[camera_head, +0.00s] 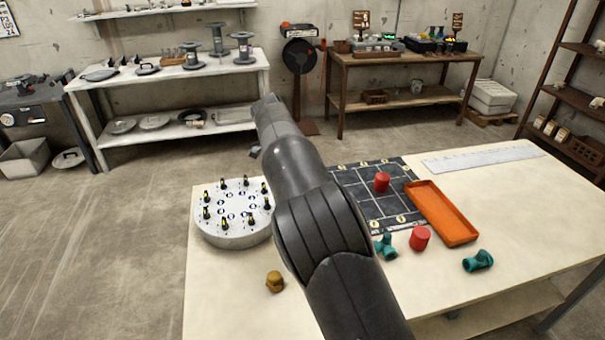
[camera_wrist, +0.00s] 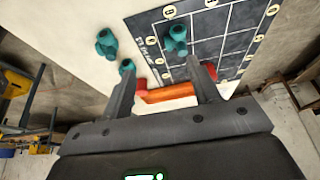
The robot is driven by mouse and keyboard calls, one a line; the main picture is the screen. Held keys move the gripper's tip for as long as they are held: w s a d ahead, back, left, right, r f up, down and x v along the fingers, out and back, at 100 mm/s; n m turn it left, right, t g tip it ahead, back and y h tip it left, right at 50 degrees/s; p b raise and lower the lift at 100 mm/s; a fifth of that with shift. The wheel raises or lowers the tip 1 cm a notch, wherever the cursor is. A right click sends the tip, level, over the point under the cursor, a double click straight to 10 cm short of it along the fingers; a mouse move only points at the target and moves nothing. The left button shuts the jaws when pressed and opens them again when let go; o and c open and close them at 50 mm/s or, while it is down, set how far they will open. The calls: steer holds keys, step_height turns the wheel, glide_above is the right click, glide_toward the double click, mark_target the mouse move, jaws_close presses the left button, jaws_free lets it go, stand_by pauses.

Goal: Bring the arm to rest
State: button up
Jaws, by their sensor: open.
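My arm crosses the middle of the head view, and its end is hidden there. My gripper (camera_wrist: 161,66) shows in the wrist view with its two fingers wide apart and nothing between them. The dark gridded board (camera_head: 364,200) lies on the pale table, partly behind my arm; it also shows in the wrist view (camera_wrist: 235,43). A red cylinder (camera_head: 382,182) stands on the board, and another red cylinder (camera_head: 420,238) stands in front of the orange tray (camera_head: 437,222). Teal pipe fittings (camera_head: 478,261) (camera_head: 385,247) lie near the table's front. In the wrist view a teal fitting (camera_wrist: 175,38) appears on the board.
A round pale stand (camera_head: 234,236) with several small dark-and-yellow pieces sits at the table's left. A brass-coloured fitting (camera_head: 274,281) lies in front of it. A long pale ruler-like strip (camera_head: 484,158) lies at the back right. The table's right side is mostly clear.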

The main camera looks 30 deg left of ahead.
stand_by(0.3)
steer(key=w+d+r+y, duration=0.1)
steer(key=d+r, duration=0.2)
steer(key=d, duration=0.3)
steer(key=w+d+r+n+g, duration=0.1)
steer(key=w+d+r, duration=0.15)
steer(key=d, duration=0.45)
steer(key=w+d+r+y, duration=0.1)
steer(key=d+r, duration=0.3)
steer(key=d, duration=0.2)
steer(key=s+d+r+n+y, duration=0.1)
steer(key=s+d+r, duration=0.2)
steer(key=d, duration=0.5)
steer(key=s+d+r+n, duration=0.1)
steer(key=s+d+r, duration=0.1)
steer(key=d, duration=0.6)
steer(key=s+d+r+n+t+y, duration=0.1)
steer(key=s+d+n+t, duration=0.15)
steer(key=s+d, duration=1.05)
steer(key=s+d+f+n, duration=0.2)
steer(key=s+f, duration=0.1)
steer(key=s, duration=0.3)
steer(key=s+d+f+n+t, duration=0.1)
steer(key=s+d+f, duration=0.2)
steer(key=s, duration=0.3)
steer(key=shift+d+n+h, duration=0.25)
steer(key=shift+n+h, duration=0.1)
steer(key=shift+h, duration=0.05)
steer(key=shift+r, duration=0.1)
steer(key=shift+c, duration=0.3)
